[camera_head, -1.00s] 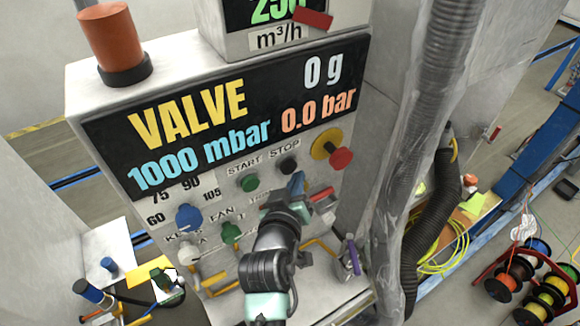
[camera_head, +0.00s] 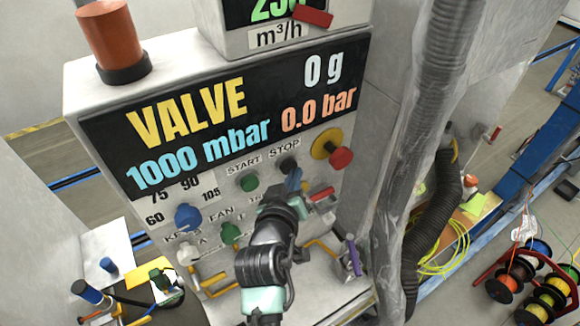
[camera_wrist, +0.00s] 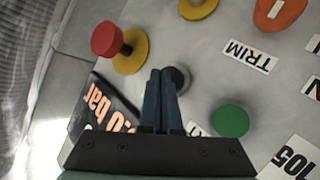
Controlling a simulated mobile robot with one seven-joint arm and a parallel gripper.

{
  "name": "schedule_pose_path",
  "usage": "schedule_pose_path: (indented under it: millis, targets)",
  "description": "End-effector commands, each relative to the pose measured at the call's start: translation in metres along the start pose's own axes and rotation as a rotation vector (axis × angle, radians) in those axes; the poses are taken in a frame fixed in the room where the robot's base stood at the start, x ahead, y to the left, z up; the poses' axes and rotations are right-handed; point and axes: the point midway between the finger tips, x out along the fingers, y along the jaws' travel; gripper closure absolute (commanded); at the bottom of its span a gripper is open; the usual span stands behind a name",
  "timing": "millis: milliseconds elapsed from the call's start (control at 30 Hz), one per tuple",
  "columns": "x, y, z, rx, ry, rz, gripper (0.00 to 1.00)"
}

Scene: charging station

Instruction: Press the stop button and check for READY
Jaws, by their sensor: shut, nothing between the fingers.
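The black stop button (camera_head: 288,165) sits under the STOP label (camera_head: 284,146) on the grey control panel. In the wrist view the black button (camera_wrist: 181,78) is partly hidden behind my fingertips. My gripper (camera_head: 295,176) is shut and empty, with its blue fingers side by side; they also fill the middle of the wrist view (camera_wrist: 160,75). The fingertips are at the button's edge; I cannot tell whether they touch it. The display (camera_head: 225,115) reads VALVE, 1000 mbar, 0.0 bar and 0 g.
The green start button (camera_head: 249,183) is left of the stop button. A red mushroom button on a yellow base (camera_head: 341,157) is to the right. A grey hose (camera_head: 437,120) hangs at the right.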

Motion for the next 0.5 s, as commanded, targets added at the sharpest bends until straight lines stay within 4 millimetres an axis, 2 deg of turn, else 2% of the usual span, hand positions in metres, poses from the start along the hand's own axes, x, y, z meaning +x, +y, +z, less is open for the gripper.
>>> schedule_pose_path:
  millis: [500]
  targets:
    - [0.0047,-0.0037,-0.003,0.0,0.0,0.0,1.0]
